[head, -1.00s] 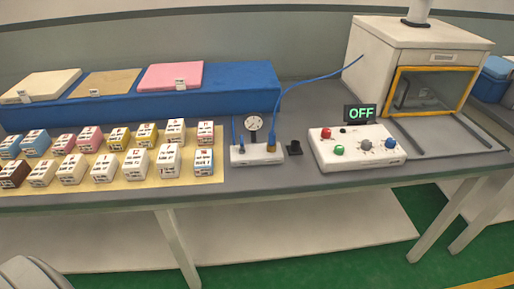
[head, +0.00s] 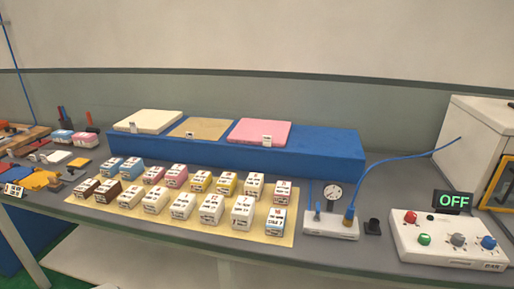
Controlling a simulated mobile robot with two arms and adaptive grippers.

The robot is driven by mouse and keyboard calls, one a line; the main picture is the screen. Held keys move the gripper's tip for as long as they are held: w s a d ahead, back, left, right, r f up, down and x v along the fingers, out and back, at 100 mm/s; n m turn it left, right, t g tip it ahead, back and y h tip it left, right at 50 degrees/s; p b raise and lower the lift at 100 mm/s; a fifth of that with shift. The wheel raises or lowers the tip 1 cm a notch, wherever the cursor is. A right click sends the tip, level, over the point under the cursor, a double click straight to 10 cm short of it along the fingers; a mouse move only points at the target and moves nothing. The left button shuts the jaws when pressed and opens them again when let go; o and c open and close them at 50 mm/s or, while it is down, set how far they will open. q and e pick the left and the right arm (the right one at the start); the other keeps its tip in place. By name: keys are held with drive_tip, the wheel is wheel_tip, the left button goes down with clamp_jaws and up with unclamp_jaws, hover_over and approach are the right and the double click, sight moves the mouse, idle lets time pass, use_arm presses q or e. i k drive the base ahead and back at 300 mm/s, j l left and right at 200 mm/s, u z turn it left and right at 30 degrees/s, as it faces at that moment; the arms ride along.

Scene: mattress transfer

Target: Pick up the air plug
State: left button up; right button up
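The likely air plug is a blue connector (head: 349,215) at the end of a blue hose (head: 400,160). It stands upright in the right part of a white block (head: 330,229) with a round gauge (head: 333,191) on top. A second, thinner blue line with a blue fitting (head: 317,211) stands at the block's left part. The hose arcs to the right toward a white cabinet (head: 468,135). A small black holder (head: 373,228) sits just right of the block. Neither of my grippers is in view.
A white control box (head: 448,247) with several coloured knobs and a display (head: 453,201) reading OFF stands at right. Several small labelled boxes sit on a yellow mat (head: 262,236). Behind is a blue platform (head: 330,150) with 3 pads. Tools clutter the far left.

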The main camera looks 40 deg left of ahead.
sight(349, 213)
drive_tip(key=u, duration=4.5)
drive_tip(key=z, duration=3.85)
drive_tip(key=i+j+z, duration=0.35)
drive_tip(key=z, duration=0.2)
drive_tip(key=j, duration=0.1)
